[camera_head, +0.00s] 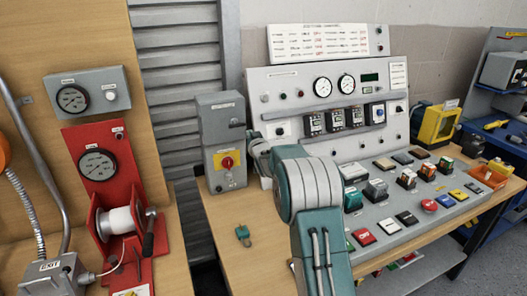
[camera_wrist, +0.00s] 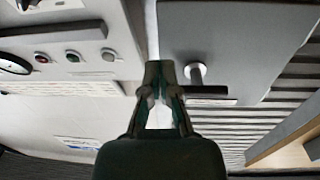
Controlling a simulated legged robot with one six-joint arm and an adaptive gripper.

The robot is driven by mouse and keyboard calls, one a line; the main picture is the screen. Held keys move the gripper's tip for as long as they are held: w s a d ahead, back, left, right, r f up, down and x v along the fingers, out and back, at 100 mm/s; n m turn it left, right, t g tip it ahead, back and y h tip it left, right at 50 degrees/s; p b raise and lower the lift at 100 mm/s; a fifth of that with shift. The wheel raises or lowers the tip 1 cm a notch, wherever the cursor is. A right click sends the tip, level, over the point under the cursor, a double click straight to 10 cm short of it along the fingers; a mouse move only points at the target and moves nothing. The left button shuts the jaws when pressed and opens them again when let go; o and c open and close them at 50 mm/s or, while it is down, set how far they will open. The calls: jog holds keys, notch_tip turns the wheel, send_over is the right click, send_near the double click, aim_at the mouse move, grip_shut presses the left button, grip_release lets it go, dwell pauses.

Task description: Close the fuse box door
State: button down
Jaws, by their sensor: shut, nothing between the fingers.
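The fuse box (camera_head: 222,165) is a grey upright cabinet at the back left of the bench. Its lower front carries a red rotary switch on a yellow plate (camera_head: 227,162). Its upper front looks like a plain grey door (camera_head: 222,112); I cannot tell whether it is fully shut. In the wrist view, which is turned over, a large grey panel (camera_wrist: 235,40) with a round knob (camera_wrist: 195,72) fills the upper right. My gripper (camera_wrist: 162,72) is shut and empty, its tips near that panel's left edge; contact cannot be told. In the head view my arm mostly hides it.
The control console (camera_head: 325,115) with gauges, breakers and buttons stands right of the box. A small green object (camera_head: 243,235) lies on the bench (camera_head: 225,215). A red winch stand (camera_head: 97,180) is at left. Ribbed metal shutter (camera_head: 185,75) is behind.

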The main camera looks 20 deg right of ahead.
jog(key=s+a+r+g, duration=0.2)
jog(key=s+a, duration=0.1)
jog(key=s, duration=0.6)
jog(key=s+a+r+g, duration=0.2)
jog(key=s+a, duration=0.1)
jog(key=s, duration=0.7)
jog(key=s+a+r+g, duration=0.2)
jog(key=s+a+r, duration=0.1)
jog(key=s, duration=0.6)
jog(key=s+a+f+g, duration=0.2)
jog(key=s+a+g, duration=0.1)
jog(key=s, duration=1)
jog(key=s+a+f+g+y, duration=0.1)
jog(key=s+a+f+g, duration=0.2)
jog(key=s, duration=1)
jog(key=shift+s+a+f+n, duration=0.15)
jog(key=shift+s+n, duration=0.05)
jog(key=shift+n, duration=0.2)
jog(key=shift+w, duration=0.1)
